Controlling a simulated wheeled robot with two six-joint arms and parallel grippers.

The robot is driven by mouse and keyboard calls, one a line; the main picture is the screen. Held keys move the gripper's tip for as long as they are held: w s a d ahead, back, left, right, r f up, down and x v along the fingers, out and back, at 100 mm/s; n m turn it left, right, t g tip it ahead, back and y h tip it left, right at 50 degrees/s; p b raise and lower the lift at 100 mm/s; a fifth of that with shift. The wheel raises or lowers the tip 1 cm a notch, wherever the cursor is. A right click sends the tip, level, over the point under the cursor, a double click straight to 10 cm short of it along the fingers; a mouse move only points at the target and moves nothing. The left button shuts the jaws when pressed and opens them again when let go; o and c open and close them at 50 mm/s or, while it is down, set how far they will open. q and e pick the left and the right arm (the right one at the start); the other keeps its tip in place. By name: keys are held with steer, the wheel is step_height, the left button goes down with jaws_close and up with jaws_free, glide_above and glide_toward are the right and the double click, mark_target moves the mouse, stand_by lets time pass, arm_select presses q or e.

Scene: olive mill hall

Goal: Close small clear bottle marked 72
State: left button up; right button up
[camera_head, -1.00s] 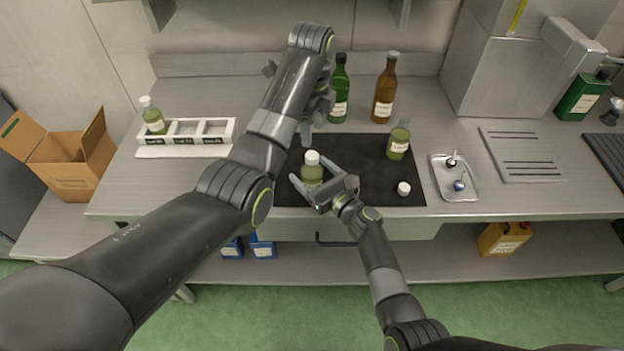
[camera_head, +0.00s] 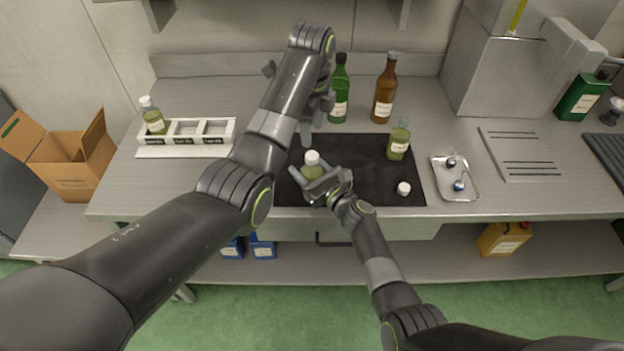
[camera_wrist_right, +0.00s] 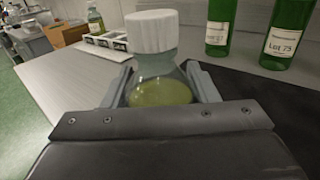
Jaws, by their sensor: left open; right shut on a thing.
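A small clear bottle (camera_head: 312,171) with green-yellow liquid and a white cap (camera_head: 312,157) stands upright at the mat's left part. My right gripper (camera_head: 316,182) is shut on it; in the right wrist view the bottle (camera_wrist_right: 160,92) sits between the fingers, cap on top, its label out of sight. A second small clear bottle (camera_head: 398,146) stands uncapped on the mat's right side; its label is too small to read. A loose white cap (camera_head: 403,188) lies near the mat's front right corner. My left gripper (camera_head: 316,112) is open and empty above the mat's back left edge.
A green bottle (camera_head: 339,95) and a brown bottle (camera_head: 384,92) stand behind the dark mat (camera_head: 370,185). A white rack (camera_head: 184,147) holds a capped bottle (camera_head: 153,118) at left. A metal tray (camera_head: 440,176) with small tools lies right of the mat.

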jaws_close()
arm_select(q)
steer(key=n, duration=0.3)
steer(key=shift+n, duration=0.4)
steer(key=n, duration=0.4)
steer(key=shift+n, duration=0.3)
steer(key=n, duration=0.7)
steer(key=shift+n, duration=0.3)
steer(key=n, duration=0.7)
steer(key=shift+n, duration=0.3)
steer(key=n, duration=0.4)
steer(key=shift+n, duration=1.9)
